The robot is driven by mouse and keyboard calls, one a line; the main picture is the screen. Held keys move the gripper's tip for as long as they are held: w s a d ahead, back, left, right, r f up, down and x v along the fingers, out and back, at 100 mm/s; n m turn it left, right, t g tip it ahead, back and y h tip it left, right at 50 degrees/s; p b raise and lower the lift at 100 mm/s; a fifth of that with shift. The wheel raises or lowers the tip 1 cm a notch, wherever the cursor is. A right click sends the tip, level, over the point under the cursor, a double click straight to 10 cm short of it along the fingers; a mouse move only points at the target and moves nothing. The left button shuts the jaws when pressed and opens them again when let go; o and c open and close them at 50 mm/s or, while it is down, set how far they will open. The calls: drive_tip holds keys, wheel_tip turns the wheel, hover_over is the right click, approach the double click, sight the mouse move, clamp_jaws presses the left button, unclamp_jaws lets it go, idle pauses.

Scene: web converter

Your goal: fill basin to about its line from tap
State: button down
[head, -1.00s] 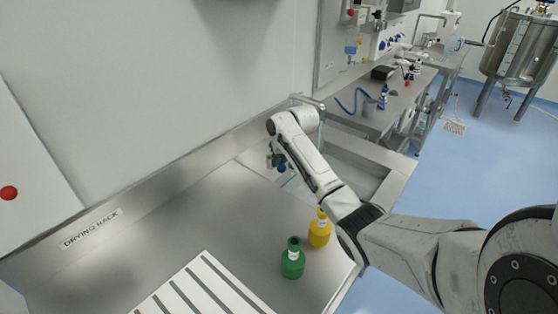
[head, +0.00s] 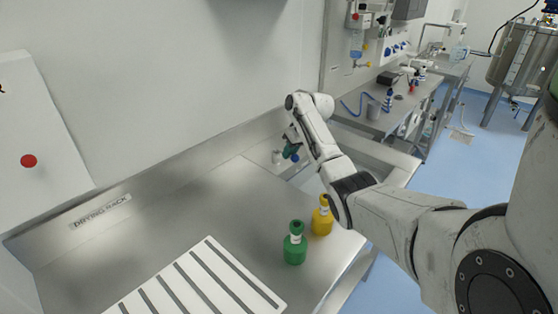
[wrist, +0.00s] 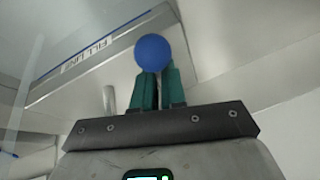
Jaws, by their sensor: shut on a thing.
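My gripper (head: 290,151) is over the left part of the basin (head: 402,166), whose middle is hidden behind my arm. In the wrist view, the teal fingers of my gripper (wrist: 158,88) are shut on a round blue knob (wrist: 163,53). The knob also shows as a small blue spot in the head view (head: 295,158). A "FILL LINE" label (wrist: 88,57) on a metal strip shows upside down in the wrist view. The tap's spout is not clear in the head view, and I cannot tell the water level.
A green bottle (head: 295,248) and a yellow bottle (head: 322,220) stand on the steel counter near my arm. A slatted white rack (head: 205,275) lies at the front. A bench (head: 400,105) with a blue hose is beyond the basin. The counter's left part is clear.

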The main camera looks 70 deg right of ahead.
drive_tip(key=shift+s+d+n+y+b, duration=0.2)
drive_tip(key=shift+d+n+y+b, duration=0.3)
drive_tip(key=shift+n+b, duration=0.4)
drive_tip(key=shift+d, duration=0.15)
drive_tip(key=c, duration=1.2)
unclamp_jaws()
drive_tip(key=shift+r, duration=0.1)
drive_tip(key=b+v, duration=0.1)
drive_tip(key=v, duration=0.9)
drive_tip(key=shift+s+r, duration=0.2)
drive_tip(key=shift+r, duration=0.05)
drive_tip(key=shift+r, duration=0.1)
